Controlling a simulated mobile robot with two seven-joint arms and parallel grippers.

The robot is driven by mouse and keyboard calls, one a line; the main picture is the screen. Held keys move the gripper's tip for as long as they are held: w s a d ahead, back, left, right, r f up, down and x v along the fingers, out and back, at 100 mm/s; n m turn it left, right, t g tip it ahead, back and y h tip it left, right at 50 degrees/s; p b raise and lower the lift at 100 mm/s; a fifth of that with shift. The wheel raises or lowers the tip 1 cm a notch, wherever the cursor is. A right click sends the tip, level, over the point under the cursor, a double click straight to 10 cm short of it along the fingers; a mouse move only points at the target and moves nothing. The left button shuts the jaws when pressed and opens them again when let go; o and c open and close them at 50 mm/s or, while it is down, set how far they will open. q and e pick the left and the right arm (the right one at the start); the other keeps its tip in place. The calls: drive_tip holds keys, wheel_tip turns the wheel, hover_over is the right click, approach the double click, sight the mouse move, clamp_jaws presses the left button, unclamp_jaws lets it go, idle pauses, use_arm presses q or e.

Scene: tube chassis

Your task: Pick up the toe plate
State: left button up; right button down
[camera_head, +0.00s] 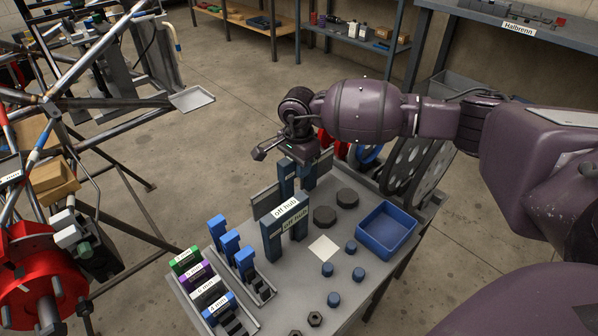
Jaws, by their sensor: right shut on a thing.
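The toe plate (265,203) looks like a long grey plate standing on edge at the back of the grey bench. Dark blue uprights (287,182) stand at it and hide part of it. My right gripper (298,158) comes in from the right and is over the plate's far part, at the top of the uprights. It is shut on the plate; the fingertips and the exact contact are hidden. A blue stand labelled "off hub" (270,240) is in front of the plate. My left gripper is out of view.
The bench holds a blue bin (387,230), dark round pucks (325,216), small blue cylinders (351,247) and labelled coloured blocks (187,262). Wheels (412,168) lean at its back right. The tube chassis (45,105) with a red hub (40,275) stands left. Floor between is open.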

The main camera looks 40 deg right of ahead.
use_arm(q)
drive_tip(key=p, duration=0.1)
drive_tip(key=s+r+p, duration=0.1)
drive_tip(key=p, duration=0.1)
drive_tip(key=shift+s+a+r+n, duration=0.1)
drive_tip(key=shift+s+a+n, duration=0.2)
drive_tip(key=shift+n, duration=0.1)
use_arm(e)
wheel_tip(320, 180, up, 19)
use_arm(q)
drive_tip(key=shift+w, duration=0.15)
use_arm(e)
drive_tip(key=shift+f, duration=0.1)
